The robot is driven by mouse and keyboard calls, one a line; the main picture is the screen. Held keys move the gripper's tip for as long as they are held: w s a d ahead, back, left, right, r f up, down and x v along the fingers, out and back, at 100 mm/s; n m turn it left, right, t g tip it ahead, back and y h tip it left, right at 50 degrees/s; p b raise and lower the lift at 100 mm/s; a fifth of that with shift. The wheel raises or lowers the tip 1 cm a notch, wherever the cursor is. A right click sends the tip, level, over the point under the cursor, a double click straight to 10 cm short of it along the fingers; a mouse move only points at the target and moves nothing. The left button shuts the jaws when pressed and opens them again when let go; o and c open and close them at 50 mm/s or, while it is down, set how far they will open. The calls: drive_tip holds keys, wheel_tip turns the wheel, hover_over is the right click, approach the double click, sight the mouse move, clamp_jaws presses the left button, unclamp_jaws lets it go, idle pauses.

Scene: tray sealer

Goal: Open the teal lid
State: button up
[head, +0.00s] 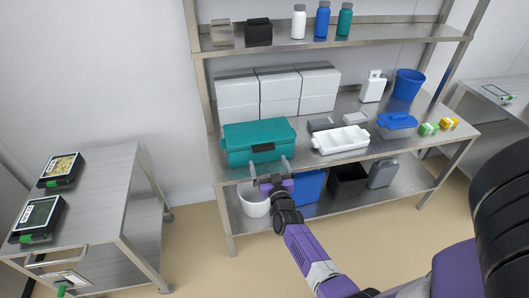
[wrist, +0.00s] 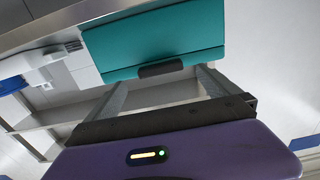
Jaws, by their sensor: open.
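The teal lid (head: 258,131) lies shut on the teal box (head: 240,156), which sits on the steel table's front left part. A dark handle (head: 262,147) is at the middle of the box's front. My gripper (head: 270,168) is open and empty just in front of the box, a little below the handle. In the wrist view, my gripper (wrist: 162,82) has its two grey fingers apart, one to each side of the dark handle (wrist: 160,68). The fingertips come close to the teal front; I cannot tell whether they touch it.
A white tray (head: 341,142) stands right of the teal box, with a blue container (head: 396,121) farther right. White boxes (head: 278,92) are stacked behind. A white bucket (head: 254,201) is on the lower shelf beneath my gripper. A side cart (head: 100,200) stands left.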

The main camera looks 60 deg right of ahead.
drive_tip(key=b+x, duration=0.3)
drive_tip(key=x, duration=0.2)
drive_tip(key=shift+s+f+b, duration=0.1)
drive_tip(key=shift+b, duration=0.3)
drive_tip(key=shift+b+x, duration=0.35)
drive_tip(key=shift+x, duration=0.65)
